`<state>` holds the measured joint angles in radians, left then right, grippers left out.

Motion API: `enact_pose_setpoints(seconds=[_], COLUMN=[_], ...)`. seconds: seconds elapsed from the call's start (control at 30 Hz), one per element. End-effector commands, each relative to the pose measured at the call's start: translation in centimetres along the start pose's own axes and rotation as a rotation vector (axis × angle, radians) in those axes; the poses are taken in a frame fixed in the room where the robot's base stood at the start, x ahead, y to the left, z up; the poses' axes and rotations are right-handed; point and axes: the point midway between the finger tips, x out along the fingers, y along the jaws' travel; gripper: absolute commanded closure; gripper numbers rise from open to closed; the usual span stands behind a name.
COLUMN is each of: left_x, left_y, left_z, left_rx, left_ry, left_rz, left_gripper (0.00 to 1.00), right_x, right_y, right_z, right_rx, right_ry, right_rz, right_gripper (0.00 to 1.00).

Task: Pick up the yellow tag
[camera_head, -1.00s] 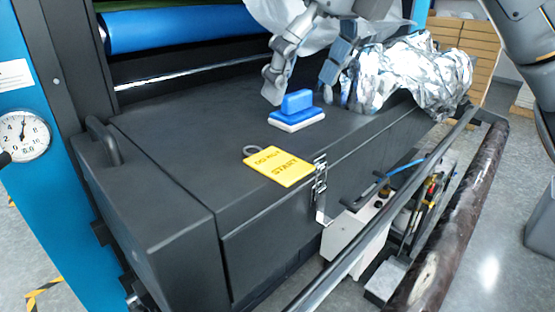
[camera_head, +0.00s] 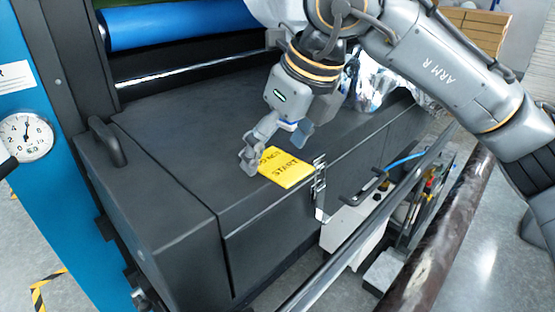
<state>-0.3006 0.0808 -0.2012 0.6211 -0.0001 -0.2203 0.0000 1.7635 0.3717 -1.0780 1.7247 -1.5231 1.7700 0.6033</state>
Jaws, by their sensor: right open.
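The yellow tag (camera_head: 287,169) lies flat on the black machine cover near its front edge, beside a metal latch. Dark lettering on it reads in part "START". My right gripper (camera_head: 275,150) is open, low over the cover at the tag's back edge. One finger is at the tag's left back corner, the other is behind its right side. The fingers hide the tag's ring and part of its top edge. I cannot tell whether they touch the tag.
The black cover (camera_head: 170,125) has a handle (camera_head: 107,141) at its left. The metal latch (camera_head: 319,185) sits at the front edge. Crumpled silvery film (camera_head: 368,92) lies behind my right arm. A dark roller (camera_head: 440,245) runs along the front right. The cover left of the tag is clear.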

Motion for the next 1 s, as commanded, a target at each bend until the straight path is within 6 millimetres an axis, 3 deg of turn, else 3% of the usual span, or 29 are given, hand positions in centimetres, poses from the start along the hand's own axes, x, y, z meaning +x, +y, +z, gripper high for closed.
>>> enact_pose_setpoints(seconds=[1.0], left_x=[0.78], left_y=[0.06], left_z=[-0.01], left_rx=[-0.002], left_ry=[0.001], left_rz=[0.000], left_gripper=[0.15], right_x=[0.43], right_y=[0.01], right_z=[-0.18], right_rx=[-0.001], right_ry=[0.000], right_rz=[0.000], right_gripper=[0.15])
